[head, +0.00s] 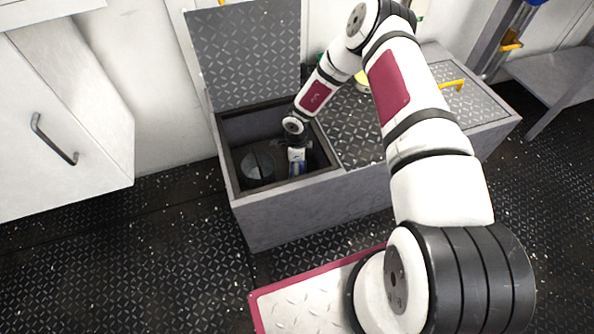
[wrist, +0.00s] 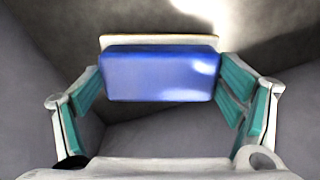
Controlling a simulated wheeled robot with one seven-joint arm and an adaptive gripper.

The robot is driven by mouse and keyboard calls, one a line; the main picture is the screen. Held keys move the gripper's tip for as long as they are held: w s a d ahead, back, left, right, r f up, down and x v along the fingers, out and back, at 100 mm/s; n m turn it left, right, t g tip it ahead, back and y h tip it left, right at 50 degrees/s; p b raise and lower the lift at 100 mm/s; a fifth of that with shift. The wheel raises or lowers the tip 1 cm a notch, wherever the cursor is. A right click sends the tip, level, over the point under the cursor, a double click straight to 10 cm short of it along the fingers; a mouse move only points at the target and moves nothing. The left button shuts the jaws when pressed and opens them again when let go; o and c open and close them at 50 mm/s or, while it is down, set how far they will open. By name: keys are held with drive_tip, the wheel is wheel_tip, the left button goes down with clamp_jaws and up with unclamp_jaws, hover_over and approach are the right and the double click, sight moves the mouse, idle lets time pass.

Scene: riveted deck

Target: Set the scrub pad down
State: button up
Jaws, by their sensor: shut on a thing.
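The scrub pad (wrist: 158,75) is a blue block with a pale layer along its far edge. In the wrist view it lies between the two teal-lined fingers of my gripper (wrist: 162,92), which is shut on it. In the head view my gripper (head: 297,154) reaches down inside the open compartment of a grey locker (head: 305,212), with a bit of the blue pad (head: 297,169) showing below it. Whether the pad touches the compartment floor cannot be told.
A dark round object (head: 258,166) sits in the compartment, left of my gripper. The raised lid (head: 245,50) stands behind the opening. A closed lid (head: 358,130) is to the right, with a yellow handle (head: 452,86). A white cabinet (head: 65,120) stands at left.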

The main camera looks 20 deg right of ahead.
drive_tip(key=shift+f, duration=0.5)
drive_tip(key=shift+f, duration=0.1)
drive_tip(key=o, duration=1.4)
wheel_tip(320, 180, up, 12)
drive_tip(key=p, duration=0.5)
